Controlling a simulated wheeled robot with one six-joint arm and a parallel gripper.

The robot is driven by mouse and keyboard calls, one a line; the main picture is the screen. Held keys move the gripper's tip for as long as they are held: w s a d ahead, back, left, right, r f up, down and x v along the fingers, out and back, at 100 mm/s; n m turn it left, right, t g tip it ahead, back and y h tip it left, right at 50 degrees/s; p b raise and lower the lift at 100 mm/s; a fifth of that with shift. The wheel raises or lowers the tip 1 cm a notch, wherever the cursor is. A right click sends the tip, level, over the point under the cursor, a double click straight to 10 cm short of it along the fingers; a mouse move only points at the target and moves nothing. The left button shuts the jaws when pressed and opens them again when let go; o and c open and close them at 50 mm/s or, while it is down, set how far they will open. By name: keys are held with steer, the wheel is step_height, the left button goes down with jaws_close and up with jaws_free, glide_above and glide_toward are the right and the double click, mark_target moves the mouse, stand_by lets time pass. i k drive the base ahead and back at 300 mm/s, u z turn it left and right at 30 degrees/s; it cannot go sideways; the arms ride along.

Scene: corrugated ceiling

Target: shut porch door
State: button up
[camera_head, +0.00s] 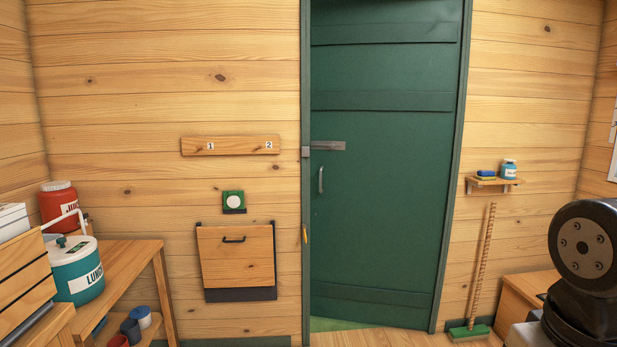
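The green porch door (385,210) stands in a green frame (306,240) in the middle of the wood-plank wall. It looks slightly ajar, swung away from me. Its lower edge slants, and a wedge of green ground (335,324) shows at its lower left. A grey latch bar (328,146) sits at its left edge, level with a small grey piece on the frame. Below the bar is a grey pull handle (320,180). I cannot tell whether the latch is engaged. My gripper is not in view; only a dark part of my arm shows at the right edge.
A broom (482,265) leans right of the door, under a small shelf (494,184). A wooden box (527,295) stands lower right. A bench (125,262) with a teal lunch pot (77,272) is at left. Floor before the door (385,338) looks clear.

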mark_target(384, 75)
steer(key=u, duration=0.1)
steer(key=i, duration=3)
